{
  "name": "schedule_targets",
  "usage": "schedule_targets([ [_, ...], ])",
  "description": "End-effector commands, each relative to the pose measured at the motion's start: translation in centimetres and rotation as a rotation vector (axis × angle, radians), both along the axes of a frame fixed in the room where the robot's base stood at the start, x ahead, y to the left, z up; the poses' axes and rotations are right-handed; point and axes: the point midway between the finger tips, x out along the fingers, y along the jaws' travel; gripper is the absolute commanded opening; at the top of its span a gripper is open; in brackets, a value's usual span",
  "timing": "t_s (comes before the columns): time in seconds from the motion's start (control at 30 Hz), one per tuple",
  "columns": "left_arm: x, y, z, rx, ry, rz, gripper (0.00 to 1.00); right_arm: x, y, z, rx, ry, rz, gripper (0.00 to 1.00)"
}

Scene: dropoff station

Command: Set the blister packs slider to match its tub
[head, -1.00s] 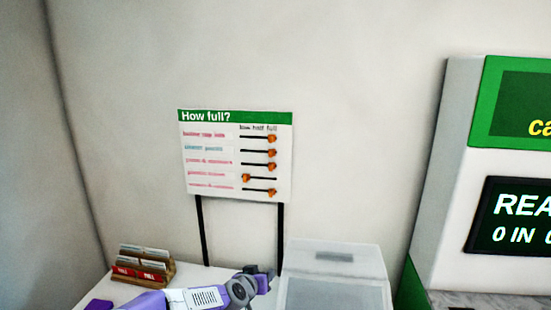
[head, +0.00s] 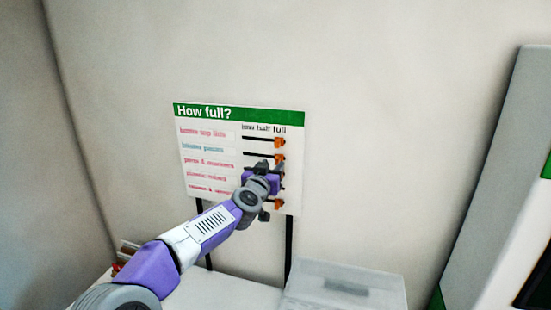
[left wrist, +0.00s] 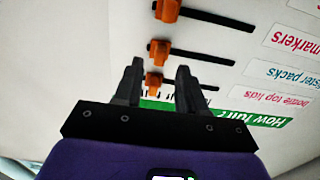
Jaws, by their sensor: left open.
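The "How full?" board (head: 238,113) stands against the wall, with label rows and orange slider knobs on dark tracks. The blister packs row is second from the top; its knob (head: 279,157) sits at the right, "full" end of its track. My left gripper (head: 270,163) is open in front of the board and hides part of the lower rows. In the left wrist view the board appears upside down; the blister packs knob (left wrist: 158,51) lies just beyond the open fingertips (left wrist: 160,66). The top row's knob (left wrist: 153,82) shows between the fingers. My right gripper is out of view.
A translucent lidded tub (head: 345,290) stands on the white table at the lower right; its contents are not clear. A small card rack (head: 127,250) is partly hidden by my left arm. A grey and green machine (head: 500,200) stands at the right.

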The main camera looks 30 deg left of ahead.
Motion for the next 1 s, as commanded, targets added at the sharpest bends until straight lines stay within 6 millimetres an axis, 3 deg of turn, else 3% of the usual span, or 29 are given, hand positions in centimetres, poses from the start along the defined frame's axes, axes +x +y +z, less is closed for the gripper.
schedule_targets([
  [0.3,2.7,0.6,0.0,-0.001,0.000,-0.001,0.40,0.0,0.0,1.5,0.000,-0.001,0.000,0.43],
  [0.63,3.0,0.6,0.0,0.000,0.000,-0.001,0.40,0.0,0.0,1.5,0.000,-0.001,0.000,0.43],
  [0.9,2.9,0.6,-0.1,0.000,0.000,-0.001,0.00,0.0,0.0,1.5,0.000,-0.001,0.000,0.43],
  [1.0,2.9,0.6,-0.1,0.000,0.000,-0.001,0.00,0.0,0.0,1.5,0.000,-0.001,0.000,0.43],
])
